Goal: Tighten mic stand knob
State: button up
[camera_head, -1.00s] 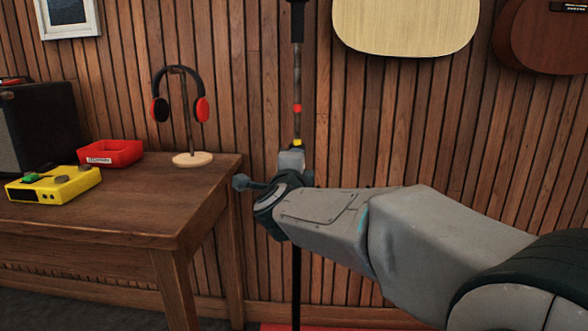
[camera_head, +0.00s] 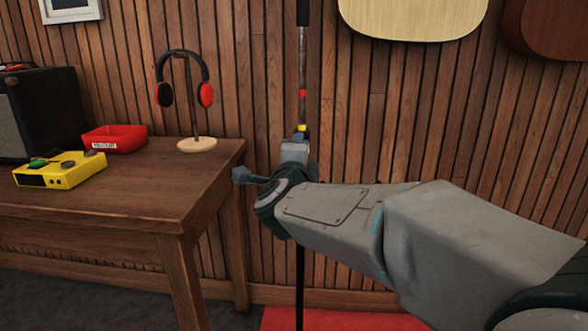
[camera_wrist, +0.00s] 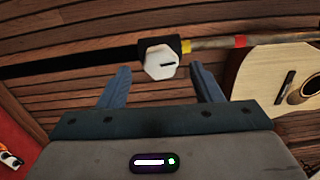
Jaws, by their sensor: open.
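The mic stand shows as a thin dark pole (camera_head: 302,75) with a red and a yellow band, upright against the wood wall. In the wrist view the pole (camera_wrist: 205,43) runs across the picture, with a pale, many-sided knob (camera_wrist: 158,62) on a black collar. The knob has a dark slot-like mark on its face. My gripper (camera_wrist: 161,72) is open, with its two blue fingers on either side of the knob; I cannot tell whether they touch it. In the head view my arm hides the knob and most of the gripper.
A guitar (camera_head: 412,18) hangs on the wall. A red mat (camera_head: 345,320) lies below.

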jog(key=s+p, duration=0.2)
jog(key=s, duration=0.8)
jog(key=shift+s+a, duration=0.15)
jog(key=shift+s, duration=0.2)
jog(key=shift+r, duration=0.15)
